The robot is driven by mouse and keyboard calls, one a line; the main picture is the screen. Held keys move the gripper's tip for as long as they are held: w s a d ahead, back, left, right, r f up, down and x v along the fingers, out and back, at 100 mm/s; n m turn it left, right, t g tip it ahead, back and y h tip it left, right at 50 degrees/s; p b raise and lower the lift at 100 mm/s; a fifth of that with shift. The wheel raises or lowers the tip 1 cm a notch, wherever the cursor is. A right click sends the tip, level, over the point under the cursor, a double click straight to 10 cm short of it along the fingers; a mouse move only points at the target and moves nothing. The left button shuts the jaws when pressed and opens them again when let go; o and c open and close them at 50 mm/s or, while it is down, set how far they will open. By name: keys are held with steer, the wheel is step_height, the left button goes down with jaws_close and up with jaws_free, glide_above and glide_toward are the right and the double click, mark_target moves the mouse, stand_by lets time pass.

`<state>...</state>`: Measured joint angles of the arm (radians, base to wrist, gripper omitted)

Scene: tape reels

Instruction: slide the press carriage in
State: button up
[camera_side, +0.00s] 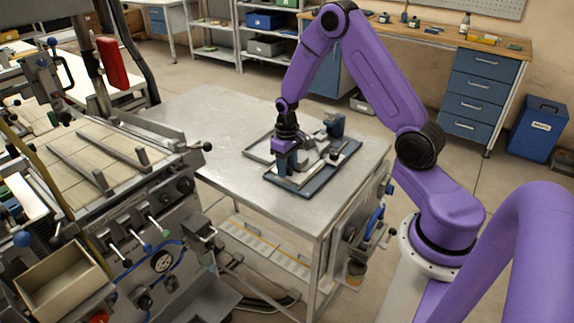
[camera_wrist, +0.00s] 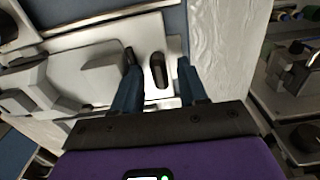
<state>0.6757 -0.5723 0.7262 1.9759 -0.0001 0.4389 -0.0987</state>
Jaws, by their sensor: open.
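The press fixture is a dark blue base (camera_side: 312,184) with pale metal plates and blocks on it, lying on the steel table. The carriage seems to be the pale plate (camera_wrist: 100,65) in the wrist view; I cannot be sure where it ends. My gripper (camera_side: 284,165) points down over the left part of the fixture. In the wrist view, my gripper (camera_wrist: 157,65) has its two blue fingers apart, one on each side of a dark rounded slot or knob (camera_wrist: 158,70). Whether the fingers touch it is not clear. My gripper hides part of the fixture in the side view.
The steel table (camera_side: 200,115) is bare to the left and behind. A large machine with levers (camera_side: 130,220) stands beyond the table's left edge. A workbench (camera_side: 420,32) with blue drawers is behind.

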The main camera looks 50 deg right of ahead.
jaws_close()
steer(key=shift+d, duration=3.85)
jaws_free()
steer(key=shift+a+r, duration=0.1)
step_height(320, 180, up, 17)
steer(key=shift+r, duration=0.15)
